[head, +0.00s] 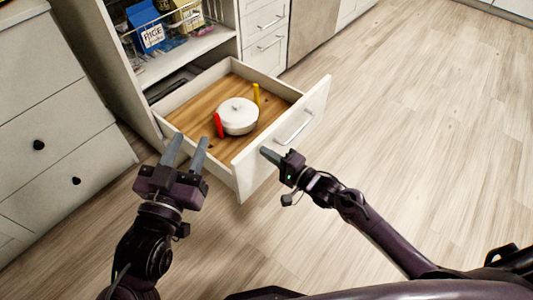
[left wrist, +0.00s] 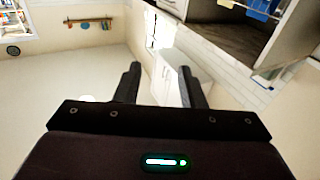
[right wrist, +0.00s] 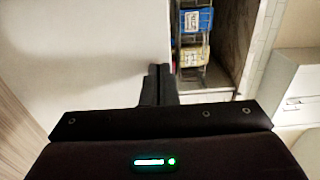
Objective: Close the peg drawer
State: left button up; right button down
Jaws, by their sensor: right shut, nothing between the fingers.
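The drawer (head: 240,165) is pulled out from the lower part of the shelving unit. It has white walls, a wooden bottom and a front with a bar handle (head: 294,127). A white lidded pot (head: 238,116) with one red and one yellow handle sits inside. My right gripper (head: 265,153) is shut and empty, with its tips close to the drawer's outer front, left of the handle; I cannot tell whether they touch. Its shut fingers show in the right wrist view (right wrist: 159,78). My left gripper (head: 189,141) is open and empty, in front of the drawer's near left side.
Blue and yellow packages (head: 147,27) stand in a wire rack on the shelf (head: 190,55) above the drawer. A white cabinet with dark knobs (head: 45,105) stands at the left. More white drawers (head: 265,30) are behind. The wooden floor (head: 430,110) at the right is clear.

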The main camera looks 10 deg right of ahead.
pick_arm(q)
jog(key=shift+a+r+t, duration=0.1)
jog(key=shift+r+t, duration=0.5)
jog(key=shift+r, duration=0.6)
pick_arm(e)
jog(key=shift+w+a, duration=0.3)
jog(key=shift+w, duration=0.15)
